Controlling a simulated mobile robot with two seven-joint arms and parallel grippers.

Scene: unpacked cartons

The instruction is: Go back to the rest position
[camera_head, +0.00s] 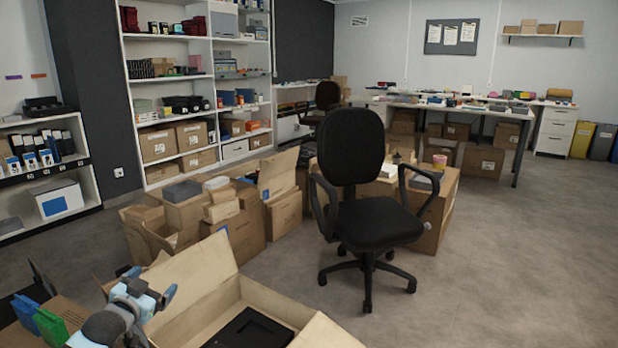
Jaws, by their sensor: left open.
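My left gripper (150,285) shows at the bottom left, with its light blue-grey fingers apart and nothing between them. It is over the left side of an open carton (205,302) in the foreground. A black flat object (250,330) lies inside that carton, partly cut off by the bottom edge. My right gripper is out of view.
A black office chair (365,235) stands in the middle, with open cartons (283,212) behind it to the left. Blue and green items (50,327) stand in a box at the lower left. Shelves (160,185) line the left wall. The right floor is clear.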

